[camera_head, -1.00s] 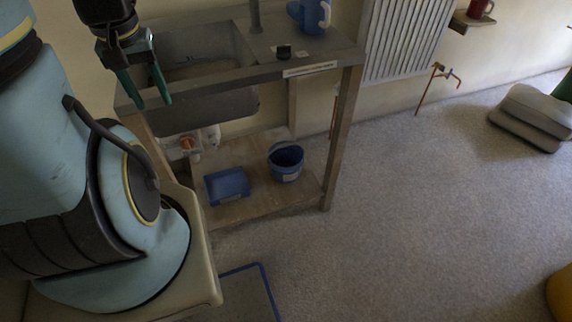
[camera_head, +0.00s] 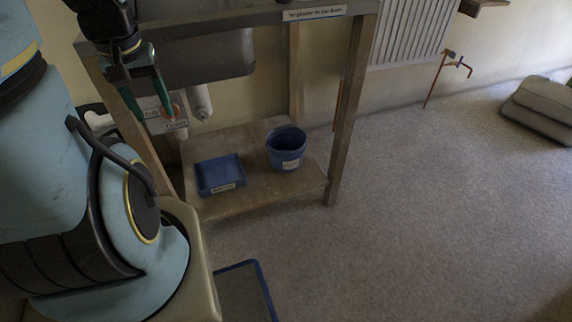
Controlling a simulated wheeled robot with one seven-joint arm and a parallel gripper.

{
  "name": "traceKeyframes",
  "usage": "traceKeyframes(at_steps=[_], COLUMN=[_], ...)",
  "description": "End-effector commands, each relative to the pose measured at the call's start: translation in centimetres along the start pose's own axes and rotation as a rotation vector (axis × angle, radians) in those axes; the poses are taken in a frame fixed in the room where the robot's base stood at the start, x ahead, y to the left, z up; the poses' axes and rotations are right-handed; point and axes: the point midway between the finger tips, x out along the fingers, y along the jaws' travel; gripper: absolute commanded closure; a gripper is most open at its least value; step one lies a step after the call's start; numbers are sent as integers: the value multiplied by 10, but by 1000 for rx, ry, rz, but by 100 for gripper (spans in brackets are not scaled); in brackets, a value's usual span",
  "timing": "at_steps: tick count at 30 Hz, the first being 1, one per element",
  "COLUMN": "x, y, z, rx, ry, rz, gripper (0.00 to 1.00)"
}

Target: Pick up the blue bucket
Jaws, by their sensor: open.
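The blue bucket (camera_head: 286,150) stands upright on the low wooden shelf under the sink bench, toward its right end. It has a pale label on its front and looks empty from above. My gripper (camera_head: 153,108) is at the upper left, pointing down, with its two green fingers apart and nothing between them. It is up and to the left of the bucket and does not touch it.
A blue tray (camera_head: 219,174) lies left of the bucket on the shelf (camera_head: 260,194). The bench leg (camera_head: 348,120) rises right of the bucket, with the bench top above. Drain pipes (camera_head: 199,101) hang behind my gripper. A blue-edged mat (camera_head: 247,293) lies in front.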

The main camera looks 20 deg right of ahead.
Motion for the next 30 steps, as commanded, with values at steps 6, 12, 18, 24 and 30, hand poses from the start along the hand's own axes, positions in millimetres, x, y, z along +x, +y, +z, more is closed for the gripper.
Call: traceKeyframes(at_steps=[6, 12, 18, 24, 30], x=[84, 147, 210, 274, 316], y=[2, 7, 24, 67, 160], z=[8, 6, -13, -67, -163], rx=[11, 40, 112, 279, 568], ry=[23, 57, 128, 282, 569], rz=[3, 11, 28, 48, -8], gripper=[43, 43, 43, 43, 43])
